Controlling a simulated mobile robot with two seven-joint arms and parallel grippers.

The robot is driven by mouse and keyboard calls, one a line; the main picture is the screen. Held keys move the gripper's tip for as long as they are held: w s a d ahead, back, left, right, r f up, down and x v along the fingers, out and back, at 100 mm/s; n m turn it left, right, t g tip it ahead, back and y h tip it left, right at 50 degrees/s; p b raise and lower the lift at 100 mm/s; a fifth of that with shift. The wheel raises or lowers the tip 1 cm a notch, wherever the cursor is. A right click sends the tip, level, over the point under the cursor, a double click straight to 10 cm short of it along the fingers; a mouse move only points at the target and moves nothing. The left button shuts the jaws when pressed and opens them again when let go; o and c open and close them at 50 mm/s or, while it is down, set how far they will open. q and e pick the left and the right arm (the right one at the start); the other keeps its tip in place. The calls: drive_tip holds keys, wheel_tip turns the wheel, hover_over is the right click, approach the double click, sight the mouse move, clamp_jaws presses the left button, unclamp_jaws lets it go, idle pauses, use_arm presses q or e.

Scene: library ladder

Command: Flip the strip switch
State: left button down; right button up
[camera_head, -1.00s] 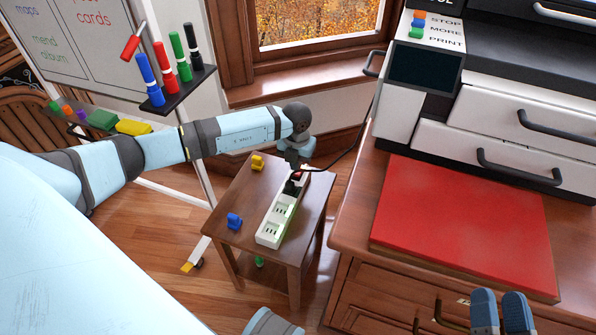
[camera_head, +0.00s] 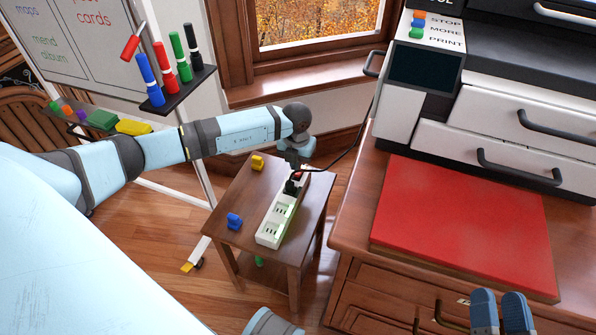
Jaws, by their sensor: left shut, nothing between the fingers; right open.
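The white power strip (camera_head: 272,226) lies on a small wooden side table, running from near to far. A black plug (camera_head: 291,187) sits in its far part, with a small red switch (camera_head: 298,175) just beyond it, partly hidden. My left gripper (camera_head: 294,165) reaches in from the left and is shut and empty, pointing down right at the strip's far end beside the switch. I cannot tell whether it touches the switch. My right gripper (camera_head: 501,312) shows only its blue fingertips at the bottom right. It is open and empty, far from the strip.
A yellow piece (camera_head: 257,163) and a blue piece (camera_head: 234,221) lie on the side table (camera_head: 240,195). A black cord (camera_head: 345,150) runs from the strip's far end up right. A wooden cabinet with a red mat (camera_head: 465,225) and a printer (camera_head: 520,140) stands at right.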

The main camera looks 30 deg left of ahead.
use_arm(q)
drive_tip(key=shift+f+b, duration=0.75)
drive_tip(key=shift+f, duration=0.6)
idle(1.0)
drive_tip(key=shift+r, duration=0.1)
drive_tip(key=shift+r+p, duration=2.95)
drive_tip(key=shift+r, duration=0.45)
